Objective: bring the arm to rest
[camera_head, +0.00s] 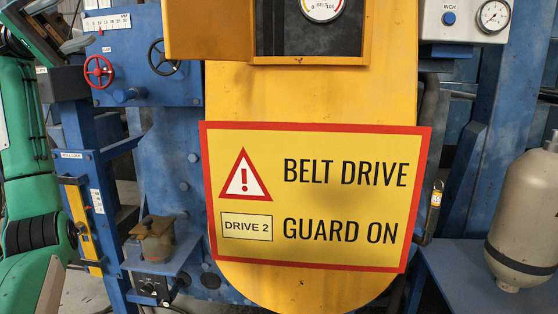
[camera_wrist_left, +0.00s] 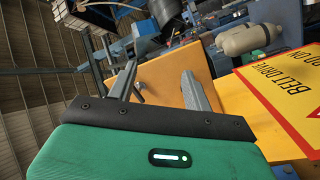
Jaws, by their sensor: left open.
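My left arm (camera_head: 30,150) is green and comes in along the left edge of the head view. My left gripper (camera_head: 64,26) is at the top left corner of that view, raised beside the blue machine frame. In the left wrist view my left gripper (camera_wrist_left: 158,82) shows two grey fingers spread apart with nothing held between them. An orange-yellow panel shows behind the fingers. My right arm and right gripper do not show in either view.
A yellow guard (camera_head: 300,95) with a belt drive sign (camera_head: 318,195) fills the middle. Red (camera_head: 98,72) and black (camera_head: 163,57) handwheels are on the blue frame near my left gripper. A beige cylinder (camera_head: 525,205) stands at right on a blue shelf (camera_head: 470,285).

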